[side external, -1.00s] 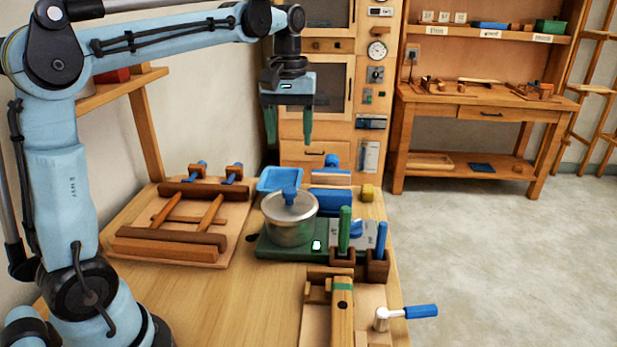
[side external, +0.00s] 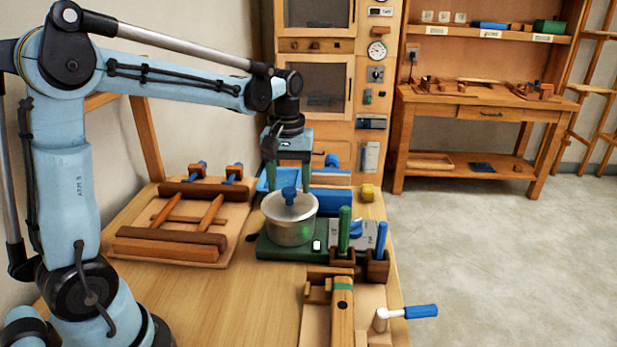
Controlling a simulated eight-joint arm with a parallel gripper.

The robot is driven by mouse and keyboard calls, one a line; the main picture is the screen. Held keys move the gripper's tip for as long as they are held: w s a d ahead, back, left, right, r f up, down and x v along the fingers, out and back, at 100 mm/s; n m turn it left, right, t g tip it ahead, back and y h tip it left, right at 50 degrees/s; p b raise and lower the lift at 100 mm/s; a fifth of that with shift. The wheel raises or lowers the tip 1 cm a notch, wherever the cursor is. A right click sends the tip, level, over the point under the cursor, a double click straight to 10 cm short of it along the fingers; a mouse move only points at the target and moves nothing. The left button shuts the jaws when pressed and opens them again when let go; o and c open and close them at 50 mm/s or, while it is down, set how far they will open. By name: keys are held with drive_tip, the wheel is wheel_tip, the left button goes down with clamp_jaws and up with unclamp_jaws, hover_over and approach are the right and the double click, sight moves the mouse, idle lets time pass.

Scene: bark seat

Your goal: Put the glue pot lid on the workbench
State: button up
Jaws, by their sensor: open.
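The glue pot (side external: 290,231) is a silver pot on a green base (side external: 270,250) on the wooden workbench (side external: 215,300). Its lid (side external: 288,207) sits on top of the pot and has a blue knob (side external: 289,195). My gripper (side external: 289,180) points down with its two green fingers apart, one on each side of the knob in the picture. Nothing is between the fingers that I can see as held. Whether the fingers are directly over the lid or behind it is hard to tell.
A blue tray (side external: 264,182) lies behind the pot. A wooden frame jig (side external: 180,225) is to the left. Green and blue handles (side external: 344,230) stand in holders to the right. A wooden clamp (side external: 342,305) is in front. The bench's front left is clear.

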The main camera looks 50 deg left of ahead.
drive_tip(key=shift+f, duration=0.6)
drive_tip(key=shift+c, duration=0.3)
clamp_jaws()
drive_tip(key=shift+r, duration=0.1)
